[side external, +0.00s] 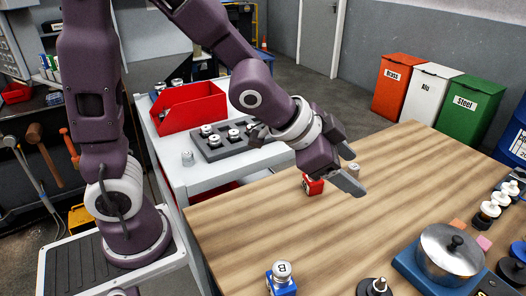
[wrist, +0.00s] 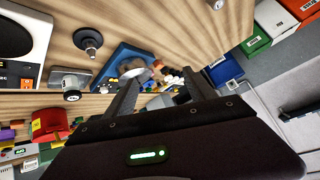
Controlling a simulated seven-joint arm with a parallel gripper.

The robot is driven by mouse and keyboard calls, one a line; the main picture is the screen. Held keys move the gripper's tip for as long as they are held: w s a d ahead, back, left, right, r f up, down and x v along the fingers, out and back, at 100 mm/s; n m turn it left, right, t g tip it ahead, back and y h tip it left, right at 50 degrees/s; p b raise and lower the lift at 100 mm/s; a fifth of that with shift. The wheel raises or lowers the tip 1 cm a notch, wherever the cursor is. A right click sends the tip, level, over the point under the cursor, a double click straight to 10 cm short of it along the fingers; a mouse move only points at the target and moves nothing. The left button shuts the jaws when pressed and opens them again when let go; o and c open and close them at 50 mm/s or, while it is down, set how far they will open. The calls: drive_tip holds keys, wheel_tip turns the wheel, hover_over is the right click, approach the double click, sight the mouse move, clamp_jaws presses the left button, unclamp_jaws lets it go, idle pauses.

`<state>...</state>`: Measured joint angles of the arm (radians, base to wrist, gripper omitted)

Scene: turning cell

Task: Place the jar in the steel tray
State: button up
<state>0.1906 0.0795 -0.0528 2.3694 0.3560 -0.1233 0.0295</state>
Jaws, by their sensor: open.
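A shiny lidded steel vessel (side external: 450,250) with a black knob, the thing most like a jar, stands on a blue base (side external: 408,262) at the table's lower right in the side view. In the wrist view, a shiny round thing (wrist: 132,69) on a blue base (wrist: 107,72) is partly hidden by a finger. I cannot pick out the steel tray for sure. My gripper (side external: 350,168) is open and empty above the table, up and left of the vessel in the side view. Its spread fingers show in the wrist view (wrist: 158,84).
A red block (side external: 312,186) sits on the table below my gripper. Several white-topped parts (side external: 488,212) line the right. The wooden middle (side external: 340,225) is clear.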

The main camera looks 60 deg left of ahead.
drive_tip(key=s+a+r+n+g+y, duration=0.1)
drive_tip(key=s+a+r+n+y, duration=0.3)
drive_tip(key=s+a, duration=0.6)
drive_tip(key=s+n+g+h, duration=0.1)
drive_tip(key=s+n+g, duration=0.1)
drive_tip(key=s, duration=0.9)
drive_tip(key=shift+s+r+n, duration=0.4)
drive_tip(key=shift+r+n, duration=0.05)
drive_tip(key=shift+n, duration=0.25)
